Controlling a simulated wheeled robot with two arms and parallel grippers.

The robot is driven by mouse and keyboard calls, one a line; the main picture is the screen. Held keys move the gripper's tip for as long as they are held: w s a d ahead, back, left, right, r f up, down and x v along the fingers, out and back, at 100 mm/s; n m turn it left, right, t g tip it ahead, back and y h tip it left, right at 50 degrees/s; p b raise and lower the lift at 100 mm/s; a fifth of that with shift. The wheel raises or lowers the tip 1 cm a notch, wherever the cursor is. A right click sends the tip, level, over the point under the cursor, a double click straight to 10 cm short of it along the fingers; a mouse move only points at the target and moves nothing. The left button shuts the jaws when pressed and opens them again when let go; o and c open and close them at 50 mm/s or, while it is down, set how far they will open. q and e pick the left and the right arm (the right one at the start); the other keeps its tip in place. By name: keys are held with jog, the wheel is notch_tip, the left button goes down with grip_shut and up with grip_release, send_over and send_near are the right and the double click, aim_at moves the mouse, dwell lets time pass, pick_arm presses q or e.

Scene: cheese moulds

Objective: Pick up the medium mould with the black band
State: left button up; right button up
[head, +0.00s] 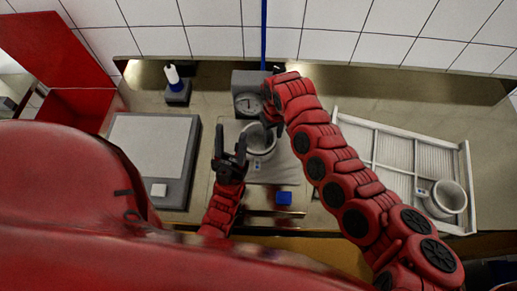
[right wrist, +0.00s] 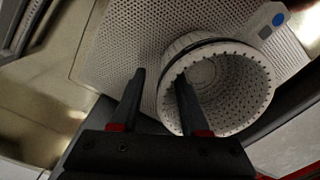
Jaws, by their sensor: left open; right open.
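A white perforated mould with a black band (right wrist: 245,88) sits on a perforated grey plate in the right wrist view, its opening tipped toward that camera. In the head view a white mould (head: 262,150) is at the middle of the counter, partly covered by my right gripper (head: 272,123). My right gripper (right wrist: 160,80) is open; in the right wrist view one finger overlaps the mould's opening and the other is left of its wall. I cannot tell whether they touch it. My left gripper (head: 230,142) is open and empty, just left of the mould.
Another white mould (head: 446,198) stands in a white divided tray (head: 470,165) at the right. A box with a dial (head: 249,104) stands behind the middle mould. A grey flat device (head: 182,165) is at the left, a bottle (head: 172,76) behind it.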

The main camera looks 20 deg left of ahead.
jog(key=shift+f, duration=0.2)
jog(key=shift+c, duration=0.2)
grip_shut()
dwell(1.1)
